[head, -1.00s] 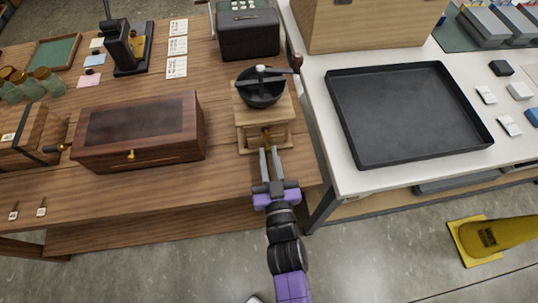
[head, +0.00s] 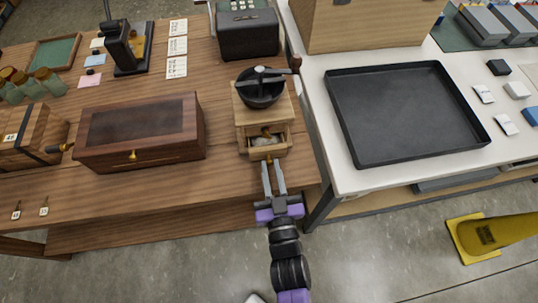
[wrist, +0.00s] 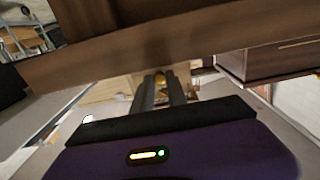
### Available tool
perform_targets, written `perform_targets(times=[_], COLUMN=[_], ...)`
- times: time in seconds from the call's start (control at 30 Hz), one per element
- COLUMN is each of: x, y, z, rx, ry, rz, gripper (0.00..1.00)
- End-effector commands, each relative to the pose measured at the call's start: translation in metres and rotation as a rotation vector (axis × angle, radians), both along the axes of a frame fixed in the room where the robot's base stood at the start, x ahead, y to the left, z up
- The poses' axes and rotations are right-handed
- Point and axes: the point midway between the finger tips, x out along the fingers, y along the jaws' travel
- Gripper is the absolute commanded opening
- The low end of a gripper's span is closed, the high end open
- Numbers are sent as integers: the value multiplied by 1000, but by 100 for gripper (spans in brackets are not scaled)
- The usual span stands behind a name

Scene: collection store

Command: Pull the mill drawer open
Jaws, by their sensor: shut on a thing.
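The mill (head: 262,112) stands near the right end of the wooden table, a light wooden box with a dark bowl and a crank on top. Its drawer (head: 256,153) sticks out of the front, and I can see some contents inside. My gripper (head: 270,165) is in front of the drawer, its fingers shut on the brass drawer knob. In the wrist view my fingers (wrist: 162,90) close around the knob (wrist: 159,78), with the pale wood of the mill behind, partly hidden.
A dark wooden case (head: 140,135) with a brass knob stands left of the mill. A white table (head: 345,185) with a black tray (head: 400,158) is to the right. The floor in front of the table is clear.

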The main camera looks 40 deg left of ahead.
Motion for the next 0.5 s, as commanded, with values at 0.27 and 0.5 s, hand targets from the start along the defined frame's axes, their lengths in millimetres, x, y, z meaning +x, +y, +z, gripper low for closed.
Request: perform_targets(times=[0.27,0.5], x=[-13,-13], y=[-16,-16], z=[1,1], rx=[0,1], ry=[0,-1], rz=[-1,-1], gripper=[0,24])
